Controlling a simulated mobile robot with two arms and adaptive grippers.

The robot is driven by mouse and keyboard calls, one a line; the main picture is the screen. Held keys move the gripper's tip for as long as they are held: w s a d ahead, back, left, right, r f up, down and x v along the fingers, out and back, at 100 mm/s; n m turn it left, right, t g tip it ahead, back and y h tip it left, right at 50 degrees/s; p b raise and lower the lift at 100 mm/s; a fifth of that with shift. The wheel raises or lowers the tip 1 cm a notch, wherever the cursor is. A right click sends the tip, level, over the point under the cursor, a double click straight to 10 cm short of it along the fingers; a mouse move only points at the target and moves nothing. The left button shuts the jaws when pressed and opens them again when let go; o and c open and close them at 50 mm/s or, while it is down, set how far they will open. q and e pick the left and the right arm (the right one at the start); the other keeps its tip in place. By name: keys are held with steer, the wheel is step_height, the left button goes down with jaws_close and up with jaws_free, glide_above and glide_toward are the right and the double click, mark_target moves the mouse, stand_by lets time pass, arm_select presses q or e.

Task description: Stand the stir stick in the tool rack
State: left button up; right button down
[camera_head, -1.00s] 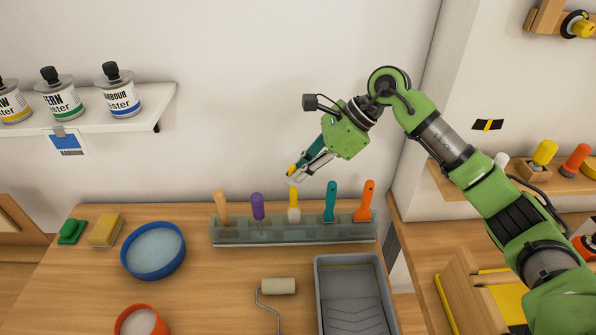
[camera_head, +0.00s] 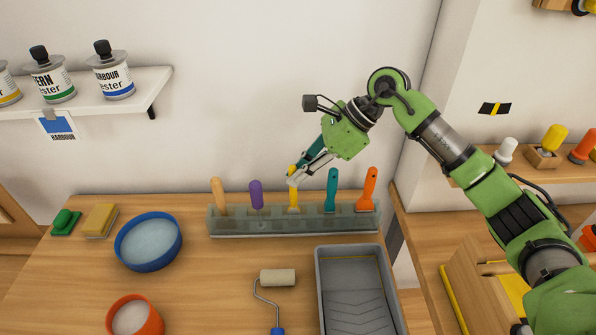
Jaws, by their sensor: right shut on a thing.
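The tool rack (camera_head: 290,229) is a long translucent grey-green holder at the back of the wooden bench. My right gripper (camera_head: 293,178) is above its middle, shut on a yellow stick, which I take to be the stir stick (camera_head: 294,197). The stick is about upright, with its lower end at the middle of the rack, between the purple-handled and teal-handled tools. My left gripper is out of view.
The purple (camera_head: 257,194) and teal (camera_head: 332,188) handles stand close on either side. A tan handle (camera_head: 217,194) and an orange one (camera_head: 369,187) stand at the ends. A grey paint tray (camera_head: 325,290), roller (camera_head: 277,278) and blue bowl (camera_head: 148,267) lie in front.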

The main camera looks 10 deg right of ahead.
steer(key=c, duration=2)
jaws_free()
steer(key=v, duration=1.2)
steer(key=shift+f, duration=0.1)
steer(key=shift+s+f, duration=0.1)
